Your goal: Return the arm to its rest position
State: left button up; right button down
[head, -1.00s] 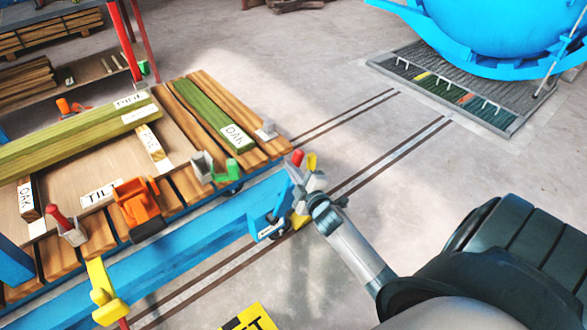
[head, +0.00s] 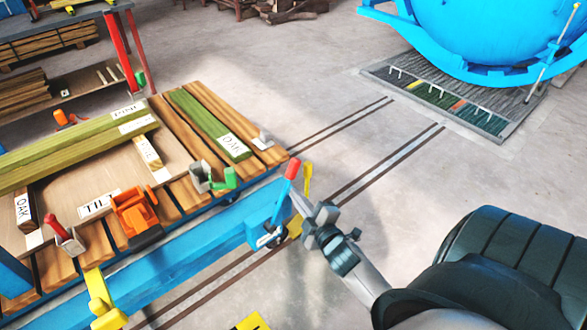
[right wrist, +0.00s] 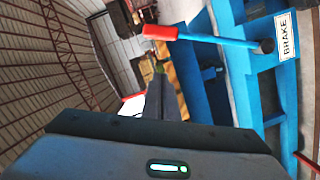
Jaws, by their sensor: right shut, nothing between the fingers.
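My right gripper (head: 302,204) is shut and empty in the head view, at the front right corner of the blue cart. Its fingertips are beside the blue brake lever with a red grip (head: 291,170); I cannot tell from the head view whether they touch. In the right wrist view the lever's red grip (right wrist: 160,32) shows beyond the shut gripper (right wrist: 162,85), with a gap in the picture. A white BRAKE label (right wrist: 286,36) is beside the lever's pivot. My right arm comes in from the lower right. My left gripper is not in view.
The blue cart (head: 190,245) carries wooden boards, labelled timber and an orange clamp (head: 136,212). Rails (head: 385,165) run across the floor toward the blue autoclave (head: 480,35) and its floor grate (head: 440,98). The floor right of the cart is clear.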

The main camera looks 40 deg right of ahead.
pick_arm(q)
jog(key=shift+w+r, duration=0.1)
pick_arm(e)
jog(key=shift+s, duration=0.1)
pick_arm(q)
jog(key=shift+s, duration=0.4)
